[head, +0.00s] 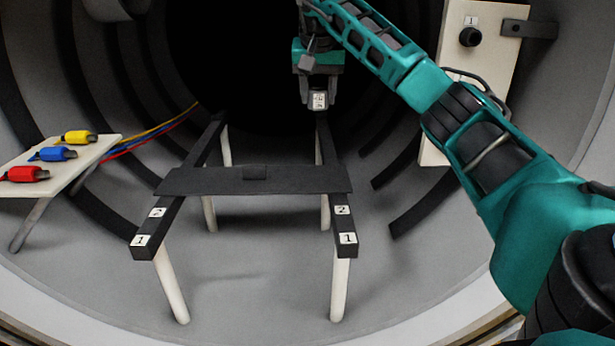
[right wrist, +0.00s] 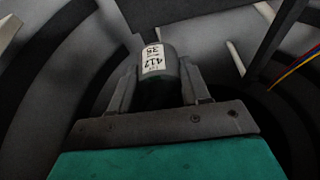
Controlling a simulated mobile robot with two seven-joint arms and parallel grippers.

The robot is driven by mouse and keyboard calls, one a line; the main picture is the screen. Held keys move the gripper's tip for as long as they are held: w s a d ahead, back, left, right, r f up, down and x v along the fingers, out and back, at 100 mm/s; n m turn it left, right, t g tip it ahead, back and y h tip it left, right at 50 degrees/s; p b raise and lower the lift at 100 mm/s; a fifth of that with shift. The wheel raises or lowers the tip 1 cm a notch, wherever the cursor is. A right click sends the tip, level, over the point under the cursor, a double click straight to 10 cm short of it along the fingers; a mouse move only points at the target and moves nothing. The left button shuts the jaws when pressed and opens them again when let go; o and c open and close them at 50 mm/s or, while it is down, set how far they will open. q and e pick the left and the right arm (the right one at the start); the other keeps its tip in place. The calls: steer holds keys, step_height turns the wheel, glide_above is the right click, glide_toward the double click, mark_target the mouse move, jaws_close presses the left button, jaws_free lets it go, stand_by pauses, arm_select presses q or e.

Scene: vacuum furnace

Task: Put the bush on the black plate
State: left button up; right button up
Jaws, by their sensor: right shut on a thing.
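The bush (head: 319,100) is a small dark grey cylinder with a white printed label. My right gripper (head: 318,90) is shut on it above the far end of the right rail. In the right wrist view the bush (right wrist: 153,62) sits between the two fingers of my right gripper (right wrist: 157,88), its label showing. The black plate (head: 215,181) lies across the two dark rails, nearer the camera than the bush, and the bush is apart from it. My left gripper is not in view.
The rails (head: 146,233) stand on white legs and carry labels 1 and 2. At left, a pale shelf (head: 100,155) holds red, blue and yellow connectors with cables. At right, a pale panel (head: 455,60) has a black knob (head: 470,37). Space above the plate is clear.

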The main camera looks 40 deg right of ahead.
steer(key=shift+s+d+r, duration=0.1)
steer(key=shift+d+r, duration=0.25)
steer(key=shift+r, duration=0.1)
steer(key=shift+d+f, duration=0.1)
steer(key=shift+f, duration=0.3)
step_height(320, 180, down, 14)
steer(key=b, duration=0.3)
steer(key=shift+r, duration=0.1)
step_height(320, 180, down, 5)
steer(key=shift+f+b, duration=0.1)
steer(key=shift+b, duration=0.2)
steer(key=o, duration=1.3)
